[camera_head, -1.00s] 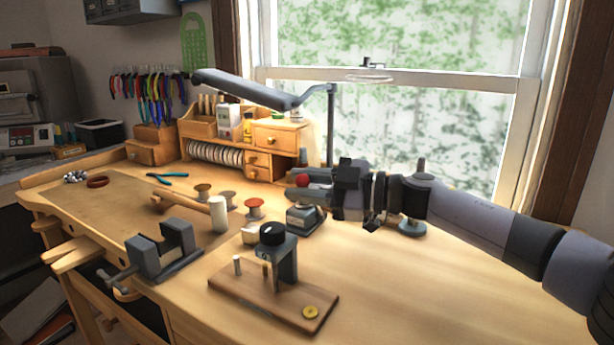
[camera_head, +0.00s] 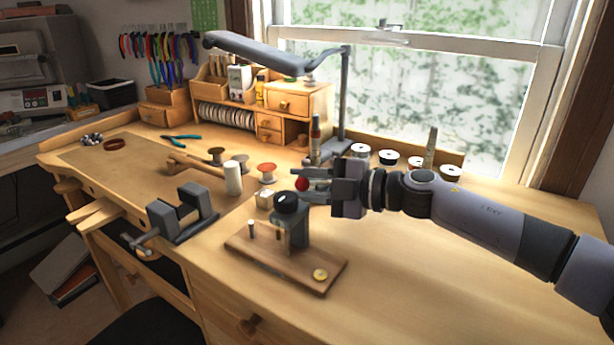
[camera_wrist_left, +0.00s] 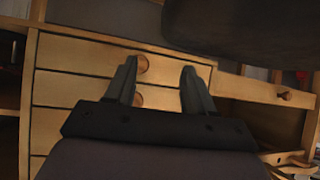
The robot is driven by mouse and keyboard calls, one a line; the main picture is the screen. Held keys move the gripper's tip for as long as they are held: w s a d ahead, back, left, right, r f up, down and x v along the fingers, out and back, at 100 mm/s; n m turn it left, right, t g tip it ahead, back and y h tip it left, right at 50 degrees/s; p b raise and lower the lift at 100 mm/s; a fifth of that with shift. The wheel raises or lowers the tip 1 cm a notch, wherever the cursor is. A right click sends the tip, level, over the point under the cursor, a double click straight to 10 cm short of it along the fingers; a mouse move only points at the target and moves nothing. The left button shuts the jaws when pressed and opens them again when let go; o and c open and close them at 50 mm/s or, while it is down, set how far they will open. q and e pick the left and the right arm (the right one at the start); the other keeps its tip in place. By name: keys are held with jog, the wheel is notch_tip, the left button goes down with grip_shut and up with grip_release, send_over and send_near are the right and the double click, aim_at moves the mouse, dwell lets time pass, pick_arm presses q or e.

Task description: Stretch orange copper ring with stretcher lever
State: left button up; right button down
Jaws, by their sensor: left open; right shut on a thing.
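The ring stretcher stands on a wooden base (camera_head: 262,262), with a metal post (camera_head: 297,232) topped by a round black knob (camera_head: 287,200). My right gripper (camera_head: 303,185) is shut on a red ball (camera_head: 302,185), apparently the knob of the stretcher lever, just above and behind the post. The lever's shaft is not clear. A yellow ring-like piece (camera_head: 320,274) lies on the base's right end; I cannot tell whether it is the orange copper ring. My left gripper (camera_wrist_left: 160,88) is open and empty before wooden drawers (camera_wrist_left: 75,95) in the left wrist view.
A grey vise (camera_head: 182,213) and a white cylinder (camera_head: 233,178) stand left of the stretcher. A brown-red ring (camera_head: 114,144) lies at the far left of the bench. Several spools (camera_head: 388,158) line the window side. The bench's right front is clear.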

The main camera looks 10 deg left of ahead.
jog(key=shift+f, duration=0.15)
jog(key=c, duration=1)
grip_release()
jog(key=shift+o, duration=0.2)
jog(key=shift+d, duration=0.1)
jog(key=shift+v, duration=3.45)
